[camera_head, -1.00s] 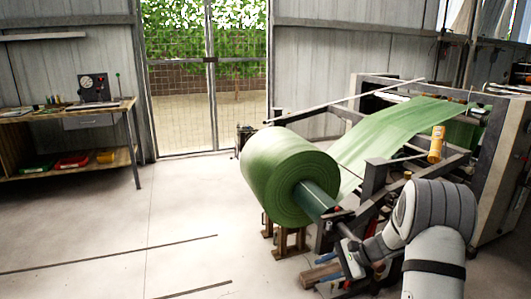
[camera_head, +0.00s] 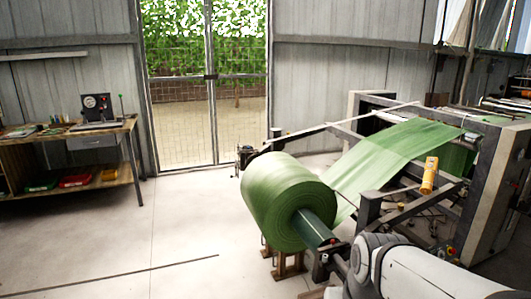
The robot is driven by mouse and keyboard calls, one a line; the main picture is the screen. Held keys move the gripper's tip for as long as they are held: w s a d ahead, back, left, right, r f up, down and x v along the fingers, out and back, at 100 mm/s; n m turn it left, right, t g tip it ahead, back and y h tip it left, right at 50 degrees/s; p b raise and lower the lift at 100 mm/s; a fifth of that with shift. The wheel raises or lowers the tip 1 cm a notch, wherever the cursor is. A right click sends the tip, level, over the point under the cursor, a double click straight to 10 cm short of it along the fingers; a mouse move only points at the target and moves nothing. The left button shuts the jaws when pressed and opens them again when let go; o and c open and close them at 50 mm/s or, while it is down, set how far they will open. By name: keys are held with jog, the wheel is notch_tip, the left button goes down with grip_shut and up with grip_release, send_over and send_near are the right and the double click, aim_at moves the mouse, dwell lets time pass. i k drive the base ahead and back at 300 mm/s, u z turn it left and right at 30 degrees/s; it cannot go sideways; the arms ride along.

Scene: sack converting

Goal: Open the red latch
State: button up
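A large green roll (camera_head: 285,200) sits on a dark shaft (camera_head: 312,228) at the near end of the machine frame. A small reddish part (camera_head: 333,241) shows beside the shaft's near end, just left of my arm. It is too small to tell whether this is the red latch, or whether it is open. My arm's white link and grey joint reach in from the lower right, in front of the frame's near corner. My gripper does not show; it is below the picture edge or hidden by the arm.
A green web (camera_head: 395,155) runs from the roll up into the machine (camera_head: 495,190). A yellow device (camera_head: 430,175) hangs on the frame. Wooden supports (camera_head: 290,265) stand under the roll. A workbench (camera_head: 90,130) is at the left. The floor (camera_head: 180,225) between is mostly clear.

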aim_at(334, 246)
jog(key=u, duration=0.05)
jog(key=k, duration=1.1)
jog(key=z, duration=0.65)
jog(key=i, duration=2.35)
jog(key=u, duration=0.5)
jog(key=k, duration=0.9)
jog(key=u, duration=0.25)
jog(key=i, duration=0.6)
